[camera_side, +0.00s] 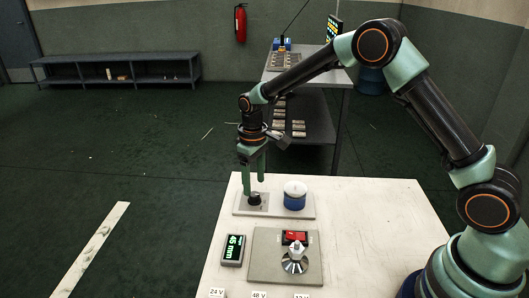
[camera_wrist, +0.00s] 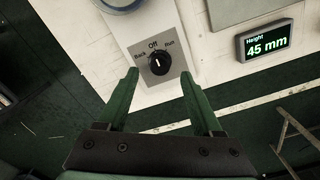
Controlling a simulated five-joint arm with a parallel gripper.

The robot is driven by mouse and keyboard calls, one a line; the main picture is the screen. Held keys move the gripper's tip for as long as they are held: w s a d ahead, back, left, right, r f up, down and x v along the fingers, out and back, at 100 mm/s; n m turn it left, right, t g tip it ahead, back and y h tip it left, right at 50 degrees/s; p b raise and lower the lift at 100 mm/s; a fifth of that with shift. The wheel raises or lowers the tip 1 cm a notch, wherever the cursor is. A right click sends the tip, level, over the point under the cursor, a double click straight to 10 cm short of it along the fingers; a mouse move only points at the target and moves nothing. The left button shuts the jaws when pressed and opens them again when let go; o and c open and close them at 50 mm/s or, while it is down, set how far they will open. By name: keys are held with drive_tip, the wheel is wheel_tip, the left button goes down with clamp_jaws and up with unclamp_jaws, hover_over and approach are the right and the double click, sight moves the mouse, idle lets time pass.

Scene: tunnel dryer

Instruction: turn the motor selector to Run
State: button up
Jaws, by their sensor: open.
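The motor selector (camera_wrist: 158,64) is a round black knob on a grey plate marked Back, Off and Run. Its white pointer line is towards Off. In the side view the selector (camera_side: 254,199) sits at the left end of a grey strip on the white table. My gripper (camera_side: 254,187) points down just above the selector, with its green fingers apart. In the wrist view my gripper (camera_wrist: 159,76) is open, one fingertip to each side of the knob. I cannot tell whether the fingers touch it.
A blue pot with a white top (camera_side: 295,195) stands close right of the selector. A display (camera_side: 232,250) reads 45 mm. A grey plate with a red switch (camera_side: 295,237) and a silver fitting (camera_side: 295,263) lies nearer the camera. The white table (camera_side: 370,230) is bare on the right.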

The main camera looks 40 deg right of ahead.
sight(255, 194)
drive_tip(key=shift+f, duration=1.8)
clamp_jaws()
drive_tip(key=shift+m, duration=0.3)
drive_tip(key=m, duration=0.5)
drive_tip(key=shift+m, duration=2.2)
